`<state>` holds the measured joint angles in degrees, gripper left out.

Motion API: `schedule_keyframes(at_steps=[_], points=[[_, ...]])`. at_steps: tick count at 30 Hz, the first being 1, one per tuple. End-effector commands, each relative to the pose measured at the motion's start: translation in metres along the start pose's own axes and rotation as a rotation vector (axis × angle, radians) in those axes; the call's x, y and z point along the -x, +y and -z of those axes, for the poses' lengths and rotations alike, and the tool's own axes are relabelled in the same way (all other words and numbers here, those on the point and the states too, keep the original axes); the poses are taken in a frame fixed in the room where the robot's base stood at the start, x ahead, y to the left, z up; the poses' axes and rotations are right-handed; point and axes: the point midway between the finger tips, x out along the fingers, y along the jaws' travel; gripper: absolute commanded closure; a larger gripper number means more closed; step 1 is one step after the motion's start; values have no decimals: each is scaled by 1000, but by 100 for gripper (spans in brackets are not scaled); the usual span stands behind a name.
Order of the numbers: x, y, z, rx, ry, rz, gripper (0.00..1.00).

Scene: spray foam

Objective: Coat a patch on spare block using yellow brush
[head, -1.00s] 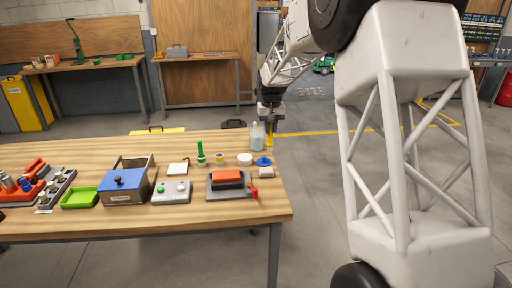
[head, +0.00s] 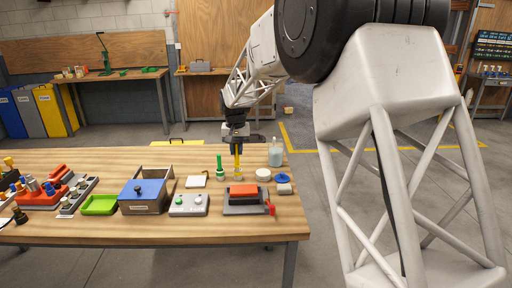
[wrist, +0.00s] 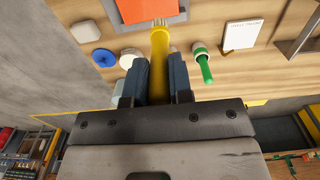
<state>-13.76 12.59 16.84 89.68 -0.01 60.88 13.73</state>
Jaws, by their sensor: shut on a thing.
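My gripper (head: 237,143) is shut on the yellow brush (head: 238,160) and holds it roughly upright, bristles down, behind the orange-red block. In the wrist view the brush (wrist: 159,62) sits between the two fingers, and its pale bristles overlap the near edge of the orange-red block (wrist: 148,10). I cannot tell whether they touch. In the head view this block (head: 243,190) lies on a dark grey base (head: 240,209) near the table's front right. No label shows which block is the spare one.
A green-handled brush (head: 219,165) stands left of my gripper. A white disc (head: 263,174), a blue-topped item (head: 283,179) and a clear bottle (head: 275,153) are to the right. A control box (head: 188,205) and blue-lidded box (head: 146,193) stand left.

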Motion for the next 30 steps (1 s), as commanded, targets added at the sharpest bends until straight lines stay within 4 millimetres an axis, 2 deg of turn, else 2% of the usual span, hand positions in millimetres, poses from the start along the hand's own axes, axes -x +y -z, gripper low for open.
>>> schedule_keyframes(at_steps=[3,8,22,30], points=[[0,-19,-5,1,0,0,100],[0,-29,-8,0,0,0,100],[-2,-31,-9,-1,-1,0,100],[-21,-31,-8,-1,-1,0,100]])
